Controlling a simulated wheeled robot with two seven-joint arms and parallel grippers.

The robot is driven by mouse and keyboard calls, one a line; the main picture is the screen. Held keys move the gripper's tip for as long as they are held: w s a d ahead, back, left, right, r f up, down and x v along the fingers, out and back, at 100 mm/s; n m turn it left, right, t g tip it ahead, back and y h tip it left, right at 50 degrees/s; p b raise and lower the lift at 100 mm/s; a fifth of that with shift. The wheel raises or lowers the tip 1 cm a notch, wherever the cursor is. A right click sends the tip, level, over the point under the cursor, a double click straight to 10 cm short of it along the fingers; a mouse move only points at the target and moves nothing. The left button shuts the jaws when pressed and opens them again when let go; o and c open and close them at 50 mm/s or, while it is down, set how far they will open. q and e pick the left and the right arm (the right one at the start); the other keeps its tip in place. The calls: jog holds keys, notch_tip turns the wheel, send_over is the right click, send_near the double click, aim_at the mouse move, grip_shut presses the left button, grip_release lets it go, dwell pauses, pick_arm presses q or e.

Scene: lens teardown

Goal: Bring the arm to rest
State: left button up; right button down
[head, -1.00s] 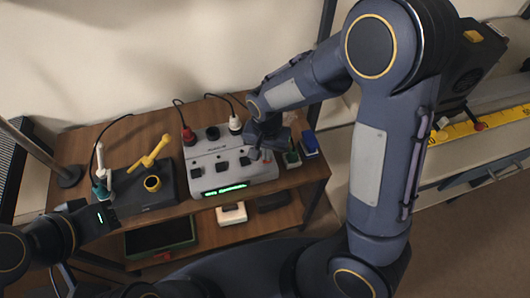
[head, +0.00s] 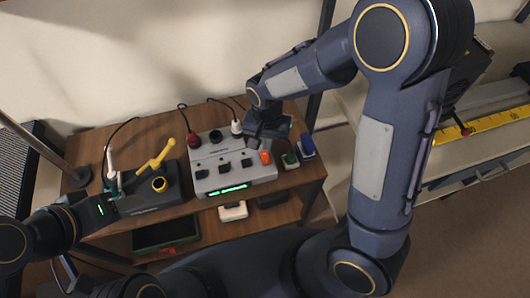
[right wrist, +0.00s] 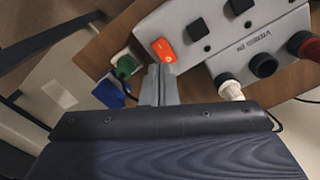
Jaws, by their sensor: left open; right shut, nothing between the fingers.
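My right arm reaches in from the right in the head view. Its gripper (head: 268,139) is over the right end of a grey power unit (head: 236,181). In the right wrist view the right gripper's fingers (right wrist: 160,72) are together and empty, near an orange rocker switch (right wrist: 164,49). The orange switch also shows in the head view (head: 265,157), clear of the fingers. My left gripper (head: 112,197) is at the left end of the wooden table, beside a dark soldering station (head: 150,192); its fingers are small and partly hidden.
The station carries a yellow holder (head: 157,158) and a white-handled iron (head: 111,162). Red (head: 194,139) and white (head: 236,128) plugs stand on the power unit. Green (head: 290,159) and blue (head: 307,147) items lie at its right. A lower shelf holds a green-edged tray (head: 165,235).

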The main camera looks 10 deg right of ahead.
dwell(0.4)
jog(key=s+d+r+n+t+y+p, duration=0.2)
jog(key=s+d+r, duration=0.2)
jog(key=s+r, duration=0.4)
jog(key=s+d+r+n+t+y+p, duration=0.1)
jog(key=s+d+r+n+t+p, duration=0.1)
jog(key=s+d+r, duration=0.3)
jog(key=s+r+t, duration=0.1)
jog(key=s+r, duration=0.2)
jog(key=r, duration=0.3)
jog(key=shift+t+y, duration=0.3)
jog(key=shift+y, duration=0.1)
